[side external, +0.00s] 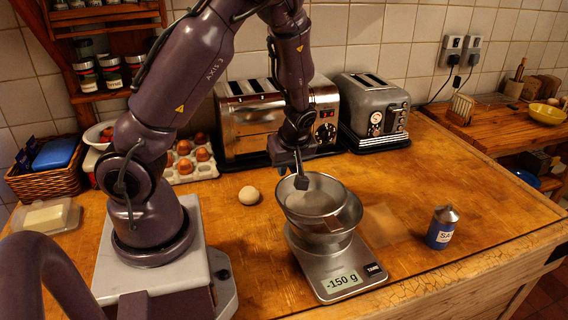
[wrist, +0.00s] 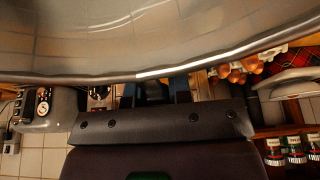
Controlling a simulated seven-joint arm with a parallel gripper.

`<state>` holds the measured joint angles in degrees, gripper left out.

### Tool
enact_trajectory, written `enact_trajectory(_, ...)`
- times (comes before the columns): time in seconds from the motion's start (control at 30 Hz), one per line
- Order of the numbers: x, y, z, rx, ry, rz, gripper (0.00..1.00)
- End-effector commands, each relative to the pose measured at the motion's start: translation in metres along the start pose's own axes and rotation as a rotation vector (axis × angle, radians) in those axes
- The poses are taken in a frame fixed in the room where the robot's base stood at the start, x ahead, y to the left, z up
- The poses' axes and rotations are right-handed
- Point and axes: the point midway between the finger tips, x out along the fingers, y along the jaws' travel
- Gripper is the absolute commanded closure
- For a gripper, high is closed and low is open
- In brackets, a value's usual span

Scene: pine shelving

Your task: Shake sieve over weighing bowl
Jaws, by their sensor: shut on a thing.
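My gripper (side external: 303,182) is shut on the far rim of the round metal sieve (side external: 345,197). The sieve is tilted slightly and hangs directly over the steel weighing bowl (side external: 322,243), overlapping it, so whether they touch is unclear. The bowl sits on the silver scale (side external: 350,283), whose display reads -150 g. In the wrist view my gripper's fingers (wrist: 155,92) meet the sieve's rim, and its curved metal wall (wrist: 150,40) fills the top. The inside of the bowl is hidden by the sieve.
A blue salt shaker (side external: 441,229) stands to the right of the scale. A pale round ball (side external: 249,195) lies to its left. Two toasters (side external: 262,125) (side external: 374,108) stand behind, with an egg tray (side external: 190,168) at left. The counter's right side is largely clear.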

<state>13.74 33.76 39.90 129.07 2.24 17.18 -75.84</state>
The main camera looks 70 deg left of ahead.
Motion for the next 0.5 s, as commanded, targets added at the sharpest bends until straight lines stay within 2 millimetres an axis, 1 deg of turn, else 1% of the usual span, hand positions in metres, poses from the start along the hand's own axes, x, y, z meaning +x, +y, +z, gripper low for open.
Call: enact_trajectory(0.5, 0.019, 0.018, -0.004, -0.001, 0.001, 0.0, 1.0)
